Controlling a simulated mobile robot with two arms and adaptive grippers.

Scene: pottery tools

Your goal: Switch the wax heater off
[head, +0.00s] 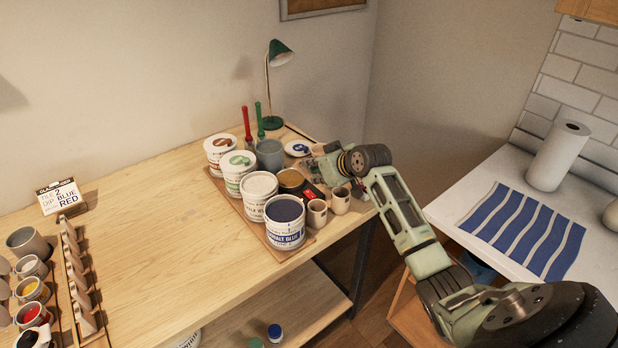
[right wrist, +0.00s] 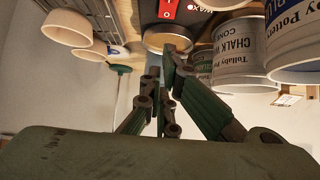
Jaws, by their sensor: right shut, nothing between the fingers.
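The wax heater is a small pot with a brownish-yellow top (head: 291,179) and a red and black control part (head: 312,192) on its near right side. It stands on the board among the glaze tubs. In the right wrist view, upside down, the heater's metal pot (right wrist: 168,38) and its red part (right wrist: 167,9) show at the top. My right gripper (head: 318,163) is beside the heater, just behind and right of the red part. In the wrist view its fingers (right wrist: 160,82) are together and empty, close to the pot. The switch's position is too small to tell. My left gripper is not in view.
Two small cups (head: 317,213) stand right of the heater; a cobalt blue tub (head: 285,226) and white tubs (head: 258,192) stand left. A grey pot (head: 270,155) and a green lamp (head: 279,55) are behind. The table's middle (head: 150,235) is clear.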

